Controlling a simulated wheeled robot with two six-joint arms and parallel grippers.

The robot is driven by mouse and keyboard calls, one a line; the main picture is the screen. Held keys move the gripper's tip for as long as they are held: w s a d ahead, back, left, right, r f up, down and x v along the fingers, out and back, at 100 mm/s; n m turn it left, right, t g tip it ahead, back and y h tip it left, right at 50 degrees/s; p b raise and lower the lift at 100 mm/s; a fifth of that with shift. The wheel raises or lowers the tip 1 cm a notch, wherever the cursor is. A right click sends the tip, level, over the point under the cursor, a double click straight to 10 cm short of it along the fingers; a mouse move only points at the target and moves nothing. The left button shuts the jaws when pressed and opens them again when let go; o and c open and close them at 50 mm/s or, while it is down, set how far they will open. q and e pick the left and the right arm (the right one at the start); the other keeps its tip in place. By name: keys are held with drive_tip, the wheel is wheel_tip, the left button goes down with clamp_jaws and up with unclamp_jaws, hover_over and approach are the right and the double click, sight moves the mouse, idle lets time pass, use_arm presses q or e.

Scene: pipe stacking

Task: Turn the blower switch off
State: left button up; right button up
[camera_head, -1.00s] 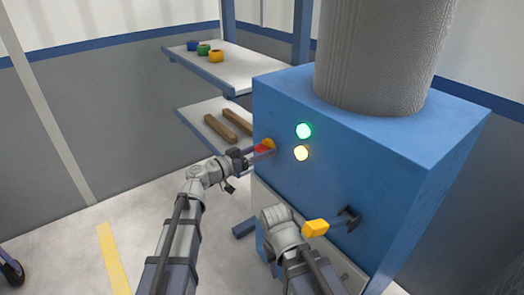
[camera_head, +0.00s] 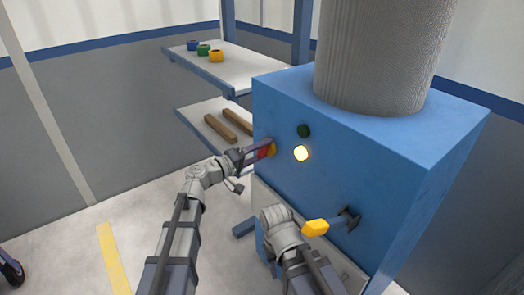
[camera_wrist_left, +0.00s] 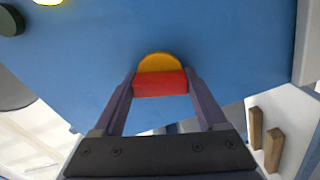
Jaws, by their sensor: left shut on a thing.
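The red switch knob (camera_head: 263,153) sits on a yellow round base (camera_head: 271,148) on the front face of the blue blower box (camera_head: 330,180). My left gripper (camera_head: 262,151) is shut on the red knob. In the left wrist view the red knob (camera_wrist_left: 160,83) lies between my two fingers (camera_wrist_left: 160,92), with the yellow base (camera_wrist_left: 160,62) behind it. The upper lamp (camera_head: 304,131) on the box is dark green and unlit. The lower lamp (camera_head: 301,153) glows yellow. My right arm is low in the head view; its gripper cannot be made out.
A lever with a yellow grip (camera_head: 316,228) sticks out from the box near my right arm. A thick grey pipe (camera_head: 370,60) rises from the box top. The floor at left is mostly clear.

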use_arm(q)
drive_tip(key=shift+n, duration=1.9)
drive_tip(key=o, duration=1.3)
drive_tip(key=v, duration=0.8)
